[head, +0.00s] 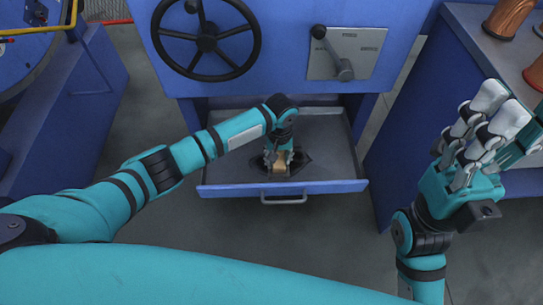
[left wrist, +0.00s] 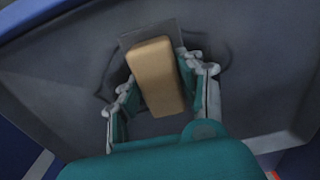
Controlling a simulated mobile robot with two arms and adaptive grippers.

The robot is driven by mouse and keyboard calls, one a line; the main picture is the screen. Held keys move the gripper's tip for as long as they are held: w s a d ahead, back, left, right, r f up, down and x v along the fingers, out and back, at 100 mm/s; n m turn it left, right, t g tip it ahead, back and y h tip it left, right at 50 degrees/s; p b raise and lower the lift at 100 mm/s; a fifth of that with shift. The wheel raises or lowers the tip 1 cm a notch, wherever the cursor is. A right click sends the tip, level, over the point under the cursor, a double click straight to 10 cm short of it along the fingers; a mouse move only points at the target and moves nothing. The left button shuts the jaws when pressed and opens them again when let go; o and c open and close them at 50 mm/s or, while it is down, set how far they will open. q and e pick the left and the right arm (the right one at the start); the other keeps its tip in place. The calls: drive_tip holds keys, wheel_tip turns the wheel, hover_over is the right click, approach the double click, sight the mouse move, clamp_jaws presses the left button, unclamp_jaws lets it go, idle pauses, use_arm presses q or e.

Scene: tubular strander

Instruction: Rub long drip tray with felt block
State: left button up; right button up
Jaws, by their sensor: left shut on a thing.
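The long drip tray (head: 330,140) is a grey, shallow drawer with a blue front, pulled out below the blue machine. A dark, irregular patch (head: 302,158) lies on its floor; it also shows in the left wrist view (left wrist: 108,84). My left gripper (head: 279,162) reaches down into the tray and is shut on the tan felt block (left wrist: 157,76), over the dark patch. A flat grey square shows under the block's far end. Whether the block touches the floor cannot be told. My right gripper (head: 497,108) is raised at the right, empty, its fingers apart.
The blue machine front (head: 285,40) has a black handwheel (head: 207,40) and a lever plate (head: 347,52) above the tray. A blue bench (head: 425,120) with copper-coloured spools (head: 508,17) stands right. Grey floor (head: 340,240) is clear before the tray handle (head: 284,199).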

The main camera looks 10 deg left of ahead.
use_arm(q)
drive_tip(key=shift+w+d, duration=0.15)
drive_tip(key=shift+d, duration=0.35)
